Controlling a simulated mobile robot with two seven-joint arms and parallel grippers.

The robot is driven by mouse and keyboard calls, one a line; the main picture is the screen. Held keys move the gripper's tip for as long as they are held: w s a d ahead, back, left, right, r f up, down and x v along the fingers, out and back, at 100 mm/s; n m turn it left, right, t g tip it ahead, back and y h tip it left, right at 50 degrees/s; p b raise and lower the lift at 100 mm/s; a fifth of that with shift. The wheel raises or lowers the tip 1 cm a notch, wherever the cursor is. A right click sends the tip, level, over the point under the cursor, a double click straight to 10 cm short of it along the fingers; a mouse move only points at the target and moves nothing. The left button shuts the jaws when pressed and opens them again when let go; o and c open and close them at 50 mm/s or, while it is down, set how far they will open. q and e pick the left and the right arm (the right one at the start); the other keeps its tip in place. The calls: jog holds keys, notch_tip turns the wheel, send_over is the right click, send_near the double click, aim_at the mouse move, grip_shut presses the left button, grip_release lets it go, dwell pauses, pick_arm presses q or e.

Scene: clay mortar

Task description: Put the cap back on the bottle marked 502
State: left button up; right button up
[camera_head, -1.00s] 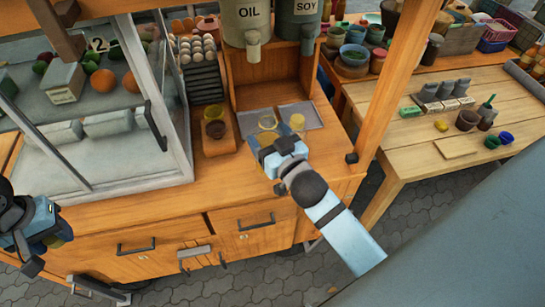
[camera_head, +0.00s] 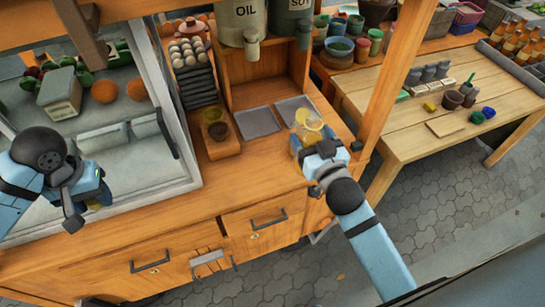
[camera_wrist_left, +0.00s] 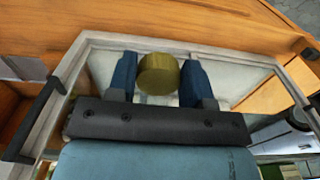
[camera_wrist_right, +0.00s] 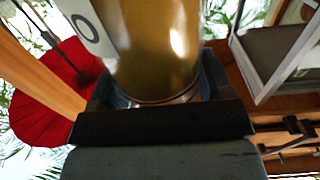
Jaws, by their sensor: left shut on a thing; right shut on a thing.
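My left gripper (camera_head: 88,197) is shut on an olive-gold round cap (camera_wrist_left: 158,74), in front of the glass case at the left. In the head view the gripper mostly hides the cap. My right gripper (camera_head: 316,143) is shut on a gold bottle (camera_head: 311,131) above the counter's right end. In the right wrist view the bottle (camera_wrist_right: 158,42) fills the space between the fingers, and its white label shows a dark 0; the rest of the mark is out of view. The cap and bottle are far apart.
Two grey trays lie on the wooden counter (camera_head: 240,180); the left tray (camera_head: 257,122) is empty. A pale yellow item (camera_head: 303,115) shows by the right tray (camera_head: 292,104), partly behind the bottle. A holder with cups (camera_head: 214,128) and the glass case (camera_head: 150,165) stand left.

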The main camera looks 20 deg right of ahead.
pick_arm(q)
jog(key=shift+d, duration=0.1)
